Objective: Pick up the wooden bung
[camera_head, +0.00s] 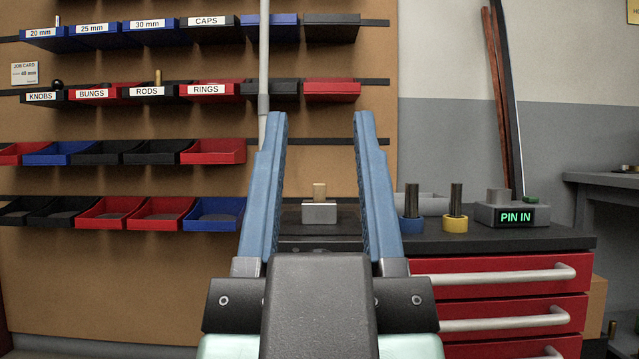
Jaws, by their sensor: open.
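A short light-wood plug (319,190), which looks like the wooden bung, stands upright on a small grey block (319,213). The block sits on the dark bench top (545,240). My gripper (321,118) is open and empty, with its two blue fingers pointing up and away in the picture. The plug and block show in the gap between the fingers, farther off, with neither finger touching them. Whether the plug is set into the block cannot be told.
Blue-based (411,224) and yellow-based (455,222) posts, a grey cylinder (434,204) and a "PIN IN" box (497,214) stand right on the bench. Red drawers (480,290) are below. Labelled bins (92,92) line the board at left. A pale pole (264,60) rises behind my left finger.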

